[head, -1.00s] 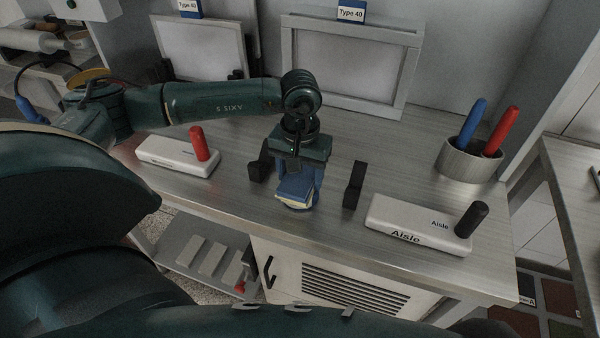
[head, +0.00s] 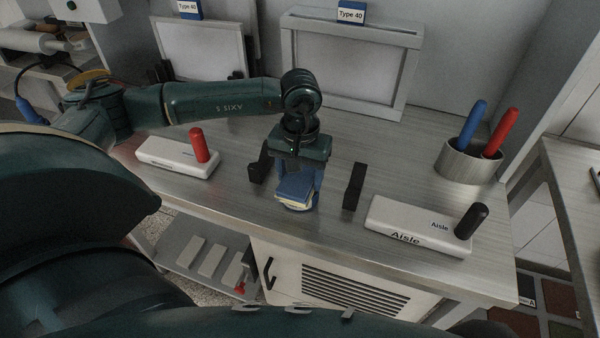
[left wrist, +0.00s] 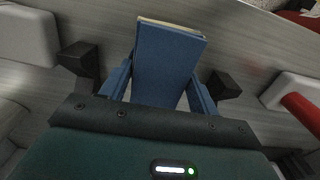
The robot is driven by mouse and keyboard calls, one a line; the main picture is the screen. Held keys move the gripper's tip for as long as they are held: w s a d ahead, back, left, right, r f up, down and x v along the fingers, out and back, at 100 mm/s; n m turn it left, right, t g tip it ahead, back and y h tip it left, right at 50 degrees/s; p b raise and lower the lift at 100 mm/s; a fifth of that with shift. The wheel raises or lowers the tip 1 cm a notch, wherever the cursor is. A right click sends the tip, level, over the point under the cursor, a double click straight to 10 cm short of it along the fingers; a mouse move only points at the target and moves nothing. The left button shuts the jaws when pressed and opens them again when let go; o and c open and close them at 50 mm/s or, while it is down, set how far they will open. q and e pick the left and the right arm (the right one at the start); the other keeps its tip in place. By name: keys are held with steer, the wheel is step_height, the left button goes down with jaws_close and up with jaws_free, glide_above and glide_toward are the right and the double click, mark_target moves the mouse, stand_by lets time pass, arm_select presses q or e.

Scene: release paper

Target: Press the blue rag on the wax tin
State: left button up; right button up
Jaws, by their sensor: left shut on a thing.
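My left gripper (head: 302,185) points down over the middle of the bench. It is shut on the blue rag (head: 293,189), a blocky blue piece with a cream layer along its edge. In the left wrist view, the rag (left wrist: 167,62) sits between the two blue fingers of the gripper (left wrist: 162,88), its cream edge at the far end. No wax tin shows clearly; I cannot tell whether the pale part under the rag belongs to it. My right gripper is not in view.
Black uprights stand left (head: 259,166) and right (head: 354,186) of my gripper. A white block with a red handle (head: 178,157) lies left, a white "Aisle" block (head: 418,226) right. A metal cup (head: 470,162) holds blue and red handles. A grey frame (head: 348,65) stands behind.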

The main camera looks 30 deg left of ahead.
arm_select(q)
steer(key=shift+r+p, duration=0.35)
steer(key=shift+r, duration=0.6)
step_height(320, 180, up, 2)
steer(key=shift+r+p, duration=0.1)
steer(key=shift+p, duration=0.4)
steer(key=shift+r+p, duration=0.5)
steer(key=shift+r, duration=0.7)
